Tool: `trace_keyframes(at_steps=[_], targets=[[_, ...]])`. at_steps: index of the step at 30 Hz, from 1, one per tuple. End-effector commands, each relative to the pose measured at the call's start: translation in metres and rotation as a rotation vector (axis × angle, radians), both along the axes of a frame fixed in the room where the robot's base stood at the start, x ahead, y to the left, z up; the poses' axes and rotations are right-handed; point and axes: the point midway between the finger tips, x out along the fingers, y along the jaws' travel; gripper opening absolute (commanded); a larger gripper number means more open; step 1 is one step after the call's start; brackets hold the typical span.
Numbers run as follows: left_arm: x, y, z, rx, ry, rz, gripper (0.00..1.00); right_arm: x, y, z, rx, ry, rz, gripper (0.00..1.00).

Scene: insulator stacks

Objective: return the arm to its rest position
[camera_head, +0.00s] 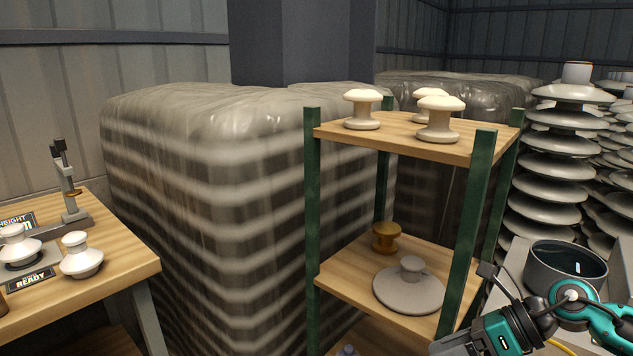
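My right arm (585,308), teal and black, comes in at the lower right. Its wrist and hand housing (492,338) are in front of the lower right part of the shelf rack and run down toward the bottom edge. I cannot make out the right fingertips, nor whether they hold anything. My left arm and gripper are not in view.
A green-posted wooden rack (478,200) holds white insulators (439,118) on top, and a brown one (386,237) and a grey disc insulator (410,287) below. A dark round pot (566,268) stands beside my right arm. A workbench (125,265) is at left; wrapped pallets (200,180) stand behind.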

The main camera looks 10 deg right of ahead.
Motion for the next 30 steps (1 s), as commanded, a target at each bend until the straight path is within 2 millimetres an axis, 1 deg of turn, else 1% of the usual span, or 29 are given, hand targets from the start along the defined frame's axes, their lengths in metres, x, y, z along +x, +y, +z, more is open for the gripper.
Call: trace_keyframes(at_steps=[1,2,3,5,6,8,9,11,13,14,15,17,18,21,24,25,30], targets=[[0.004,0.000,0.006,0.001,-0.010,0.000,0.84,-0.002,0.027,-0.001,0.163,0.050,-0.066,0.79],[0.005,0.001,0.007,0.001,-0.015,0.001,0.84,-0.001,0.039,0.001,0.259,0.081,-0.116,0.79],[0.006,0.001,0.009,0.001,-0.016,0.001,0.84,0.000,0.054,0.003,0.392,0.131,-0.189,0.79],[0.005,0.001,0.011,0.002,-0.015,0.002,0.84,0.003,0.070,0.005,0.596,0.226,-0.322,0.79],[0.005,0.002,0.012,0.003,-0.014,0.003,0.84,0.006,0.077,0.005,0.731,0.300,-0.421,0.79],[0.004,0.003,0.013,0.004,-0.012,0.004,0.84,0.009,0.080,-0.001,0.925,0.423,-0.584,0.79],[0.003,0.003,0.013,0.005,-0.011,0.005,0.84,0.010,0.079,-0.008,1.049,0.515,-0.701,0.79],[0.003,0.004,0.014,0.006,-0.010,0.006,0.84,0.009,0.074,-0.025,1.222,0.663,-0.885,0.79],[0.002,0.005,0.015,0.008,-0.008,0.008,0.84,0.001,0.066,-0.054,1.402,0.847,-1.114,0.79],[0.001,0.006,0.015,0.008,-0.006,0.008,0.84,-0.006,0.064,-0.069,1.469,0.928,-1.212,0.79],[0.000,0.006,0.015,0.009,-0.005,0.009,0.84,-0.016,0.062,-0.089,1.548,1.033,-1.341,0.79],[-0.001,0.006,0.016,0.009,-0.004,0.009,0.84,-0.035,0.061,-0.118,1.646,1.184,-1.521,0.79],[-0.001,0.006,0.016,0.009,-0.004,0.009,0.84,-0.049,0.062,-0.135,1.696,1.274,-1.627,0.79],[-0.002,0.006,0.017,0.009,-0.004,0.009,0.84,-0.079,0.069,-0.165,1.773,1.452,-1.832,0.79],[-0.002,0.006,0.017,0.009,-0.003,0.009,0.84,-0.098,0.074,-0.181,1.806,1.553,-1.945,0.79],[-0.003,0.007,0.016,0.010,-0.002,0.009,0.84,-0.101,0.075,-0.184,1.811,1.570,-1.965,0.79],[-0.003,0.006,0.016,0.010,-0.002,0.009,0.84,-0.104,0.077,-0.186,1.816,1.590,-1.984,0.79]])
